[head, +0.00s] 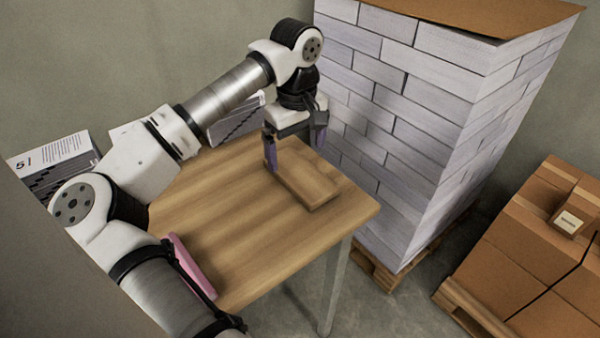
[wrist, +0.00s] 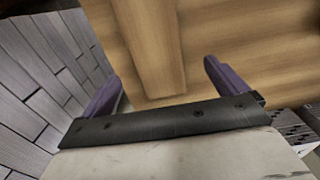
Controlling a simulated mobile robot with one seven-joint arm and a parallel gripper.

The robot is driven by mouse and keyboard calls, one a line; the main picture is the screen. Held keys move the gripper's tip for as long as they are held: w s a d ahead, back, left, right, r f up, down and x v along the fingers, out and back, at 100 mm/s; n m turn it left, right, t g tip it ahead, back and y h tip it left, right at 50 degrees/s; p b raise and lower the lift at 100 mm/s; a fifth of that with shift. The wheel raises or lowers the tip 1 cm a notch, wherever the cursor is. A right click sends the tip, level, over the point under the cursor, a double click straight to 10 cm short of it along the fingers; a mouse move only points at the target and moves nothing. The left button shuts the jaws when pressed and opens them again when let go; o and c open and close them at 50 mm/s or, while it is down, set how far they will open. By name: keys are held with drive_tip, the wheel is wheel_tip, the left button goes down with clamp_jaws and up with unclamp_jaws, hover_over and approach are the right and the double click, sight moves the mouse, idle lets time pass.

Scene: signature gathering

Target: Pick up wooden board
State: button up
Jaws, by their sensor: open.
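The wooden board (head: 307,185) is a small flat brown slab. It lies on the wooden table (head: 235,215) near the table's far right corner. My gripper (head: 294,152) is above the board's far end, pointing down, with its purple fingers apart. In the wrist view, the board (wrist: 147,45) runs up the picture between the two open fingers of my gripper (wrist: 160,85). Nothing is held. I cannot tell from these views whether the fingertips reach down beside the board.
A tall stack of pale blocks (head: 400,110) on a pallet stands close behind the table's right side. A pink item (head: 192,262) lies at the table's near left edge. Printed boxes (head: 55,160) stand at the left. Brown cartons (head: 545,250) are at the right.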

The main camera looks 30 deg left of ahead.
sight(299, 172)
drive_tip(key=shift+w+d+f+p, duration=0.15)
drive_tip(key=shift+f+p, duration=0.3)
drive_tip(key=shift+f, duration=1.05)
drive_tip(key=shift+w+a+f+p, duration=0.1)
drive_tip(key=shift+f+p, duration=0.3)
drive_tip(key=shift+f, duration=1.05)
drive_tip(key=shift+d, duration=0.1)
drive_tip(key=c, duration=1.1)
drive_tip(key=shift+c, duration=0.3)
drive_tip(key=shift+r, duration=0.15)
